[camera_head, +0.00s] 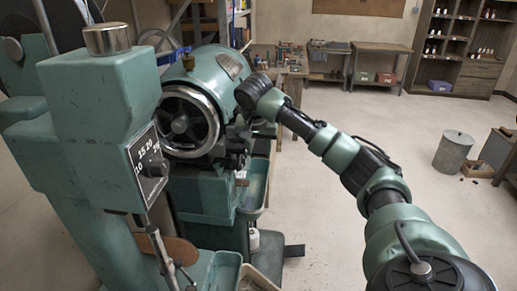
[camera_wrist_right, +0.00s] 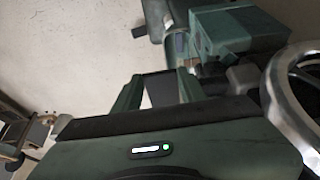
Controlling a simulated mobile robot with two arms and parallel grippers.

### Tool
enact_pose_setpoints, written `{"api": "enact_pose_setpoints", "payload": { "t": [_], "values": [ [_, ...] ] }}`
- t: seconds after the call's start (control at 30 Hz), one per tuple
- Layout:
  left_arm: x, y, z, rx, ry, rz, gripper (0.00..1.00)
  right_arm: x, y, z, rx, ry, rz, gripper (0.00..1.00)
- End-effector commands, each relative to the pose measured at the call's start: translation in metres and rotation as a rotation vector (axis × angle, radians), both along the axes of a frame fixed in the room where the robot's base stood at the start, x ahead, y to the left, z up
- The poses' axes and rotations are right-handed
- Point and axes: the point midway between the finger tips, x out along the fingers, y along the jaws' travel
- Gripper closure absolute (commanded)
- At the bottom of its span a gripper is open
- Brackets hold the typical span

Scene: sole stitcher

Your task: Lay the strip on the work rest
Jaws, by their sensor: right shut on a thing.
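In the right wrist view my right gripper (camera_wrist_right: 158,77) has its two green fingers on either side of a dark, flat piece, which looks like the strip (camera_wrist_right: 162,92). It holds this piece up beside the green stitching machine (camera_wrist_right: 238,34). In the head view my right arm reaches to the right side of the same machine (camera_head: 217,75). There the gripper and the strip are mostly hidden behind the wrist and among dark machine parts. I cannot clearly tell the work rest from these dark parts (camera_wrist_right: 211,70). My left gripper is not in view.
A handwheel (camera_head: 188,122) with a bright rim is on the machine, close to my right gripper; it also shows in the wrist view (camera_wrist_right: 283,98). A green machine column with a dial (camera_head: 148,163) fills the left foreground.

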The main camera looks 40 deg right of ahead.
Motion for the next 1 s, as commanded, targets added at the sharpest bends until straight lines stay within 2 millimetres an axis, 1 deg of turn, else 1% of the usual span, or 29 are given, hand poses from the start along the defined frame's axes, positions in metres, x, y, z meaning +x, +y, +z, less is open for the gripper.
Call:
{"api": "enact_pose_setpoints", "payload": {
  "t": [0.17,0.5,1.0],
  "values": [
    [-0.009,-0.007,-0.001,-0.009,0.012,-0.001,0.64,0.012,0.0,-0.004,-0.001,-0.001,0.002,0.98],
    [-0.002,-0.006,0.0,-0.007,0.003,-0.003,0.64,0.032,-0.001,-0.013,-0.001,0.0,0.002,0.98],
    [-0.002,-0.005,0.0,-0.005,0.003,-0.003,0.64,0.049,-0.019,-0.028,0.0,-0.001,0.001,0.98]
  ]
}}
